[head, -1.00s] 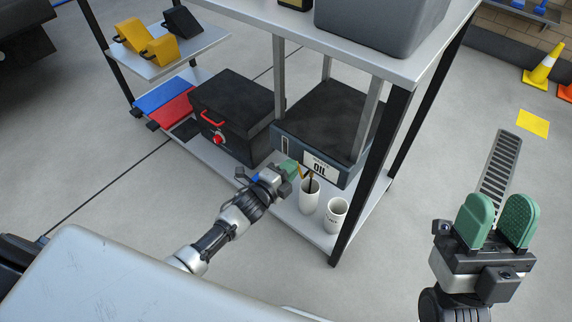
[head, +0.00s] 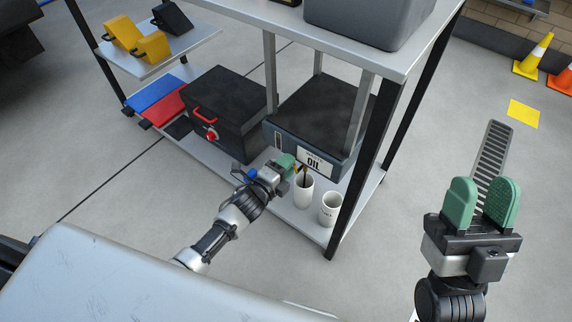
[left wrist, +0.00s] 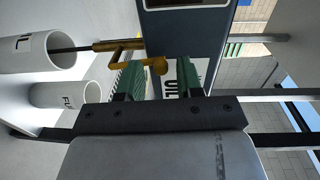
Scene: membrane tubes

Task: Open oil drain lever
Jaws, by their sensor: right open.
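The dark oil tank (head: 318,108) with a white "OIL" label (head: 314,162) sits on the lower shelf; its front also shows in the left wrist view (left wrist: 185,45). My right gripper (head: 480,203) is open and empty, away from the shelf.
A black box (head: 225,110) with red handle stands left of the tank. A shelf post (head: 362,160) rises at right.

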